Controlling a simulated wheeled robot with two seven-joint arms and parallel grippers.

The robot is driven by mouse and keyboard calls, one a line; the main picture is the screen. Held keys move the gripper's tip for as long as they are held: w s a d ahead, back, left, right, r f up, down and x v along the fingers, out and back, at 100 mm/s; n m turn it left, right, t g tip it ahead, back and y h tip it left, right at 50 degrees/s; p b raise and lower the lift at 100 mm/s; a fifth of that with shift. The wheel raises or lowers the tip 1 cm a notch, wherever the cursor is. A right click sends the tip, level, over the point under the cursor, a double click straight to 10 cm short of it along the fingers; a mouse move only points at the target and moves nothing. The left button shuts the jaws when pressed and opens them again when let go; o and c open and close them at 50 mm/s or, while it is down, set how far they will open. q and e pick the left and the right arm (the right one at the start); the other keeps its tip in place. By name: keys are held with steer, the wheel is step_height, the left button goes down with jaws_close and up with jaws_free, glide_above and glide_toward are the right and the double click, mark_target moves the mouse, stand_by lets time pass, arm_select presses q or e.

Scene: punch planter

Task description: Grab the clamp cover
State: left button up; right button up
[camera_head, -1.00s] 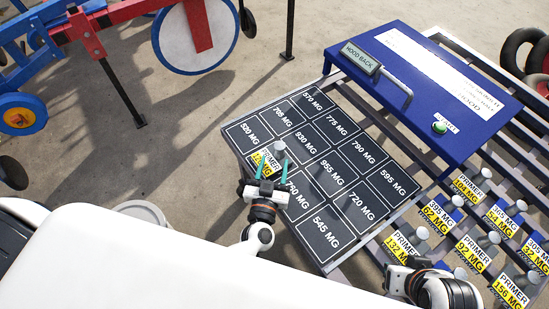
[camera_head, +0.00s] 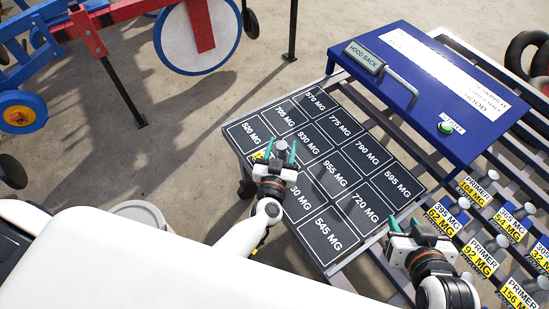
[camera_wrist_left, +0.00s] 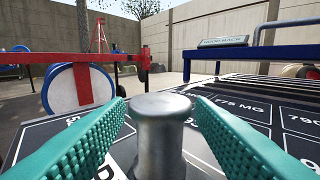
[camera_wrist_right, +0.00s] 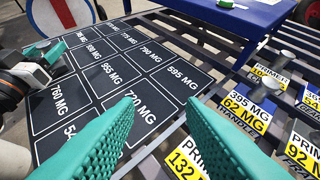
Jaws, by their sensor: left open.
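No part marked as a clamp cover can be told apart in these views. My left gripper (camera_head: 280,152) is open over the black labelled board (camera_head: 335,235). A silver knob (camera_wrist_left: 160,135) stands upright between its two teal fingers in the left wrist view, with gaps at both sides. A yellow and white label (camera_head: 260,155) beside it is mostly hidden by the gripper. My right gripper (camera_head: 405,225) is open and empty near the board's lower right edge. In the right wrist view its fingers (camera_wrist_right: 158,125) are apart, with board and rails beyond them.
A blue hood (camera_head: 400,110) with a grey handle (camera_head: 402,88) and green button (camera_head: 445,128) stands behind the board. Several labelled pieces with silver knobs (camera_head: 502,242) sit on the metal rails at right. A blue and red wheeled frame (camera_head: 90,40) stands back left.

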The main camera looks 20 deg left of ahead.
arm_select(q)
jaws_close()
